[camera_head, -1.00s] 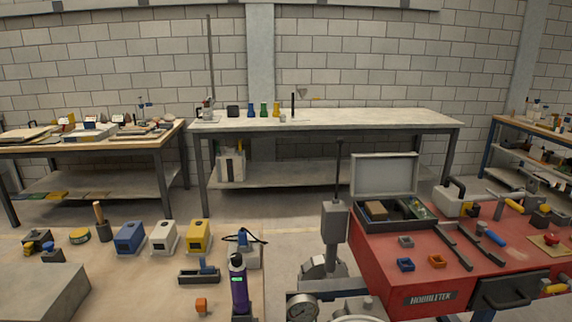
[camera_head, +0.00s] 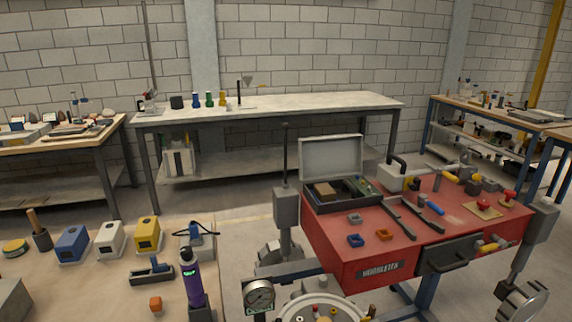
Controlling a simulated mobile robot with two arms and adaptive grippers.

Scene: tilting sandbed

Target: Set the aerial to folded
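I cannot tell for sure which thing is the aerial. A tall thin upright rod (camera_head: 152,45) rises at the left end of the far bench, above a small device (camera_head: 148,103). A shorter dark upright rod (camera_head: 239,93) stands further right on that bench. A third dark rod (camera_head: 285,150) stands upright on a grey box (camera_head: 286,207) left of the red workbench. Neither of my grippers shows in the head view.
The far bench (camera_head: 320,101) has much bare top. The red bench (camera_head: 352,245) holds an open case (camera_head: 332,155) and several tools. A near wooden table (camera_head: 85,290) carries coloured boxes and a purple bottle (camera_head: 192,281). A gauge (camera_head: 258,297) stands at the bottom.

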